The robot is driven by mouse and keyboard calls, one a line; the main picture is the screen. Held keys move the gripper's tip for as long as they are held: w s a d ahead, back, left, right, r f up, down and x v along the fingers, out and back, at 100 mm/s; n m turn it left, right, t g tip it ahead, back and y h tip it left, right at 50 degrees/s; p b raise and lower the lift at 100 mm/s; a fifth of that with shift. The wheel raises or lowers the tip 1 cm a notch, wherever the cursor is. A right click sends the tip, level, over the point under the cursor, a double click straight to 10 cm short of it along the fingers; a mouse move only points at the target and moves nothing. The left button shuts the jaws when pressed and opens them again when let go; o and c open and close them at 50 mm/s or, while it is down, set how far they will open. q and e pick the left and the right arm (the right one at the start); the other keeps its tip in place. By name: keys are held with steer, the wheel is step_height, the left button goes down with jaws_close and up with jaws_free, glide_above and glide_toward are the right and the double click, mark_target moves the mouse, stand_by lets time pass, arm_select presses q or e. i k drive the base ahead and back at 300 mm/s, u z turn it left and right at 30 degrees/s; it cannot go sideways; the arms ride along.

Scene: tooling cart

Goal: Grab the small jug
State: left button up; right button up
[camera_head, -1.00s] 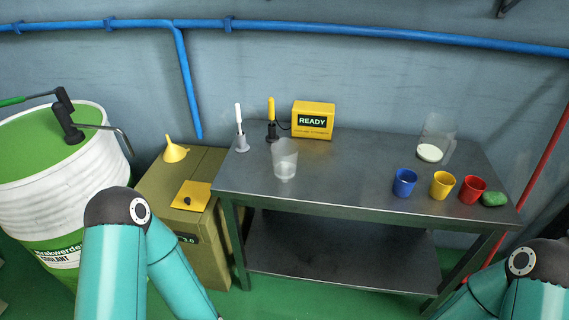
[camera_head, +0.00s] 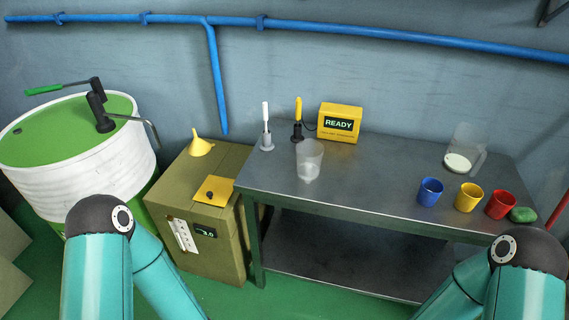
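The small jug appears to be the clear, empty-looking one (camera_head: 310,158) standing upright on the left part of the metal table (camera_head: 370,180). Nothing touches either jug.
A yellow READY box (camera_head: 340,123) stands at the back. An olive cabinet (camera_head: 205,250) with a yellow funnel (camera_head: 200,144) and a white drum (camera_head: 85,160) stand left.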

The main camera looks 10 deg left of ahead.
mark_target(309, 152)
steer(key=u, duration=0.05)
steer(key=i, duration=0.25)
steer(key=u, duration=2.6)
steer(key=k, duration=1.95)
steer(key=z, duration=1.2)
steer(key=i, duration=1)
steer(key=z, duration=0.05)
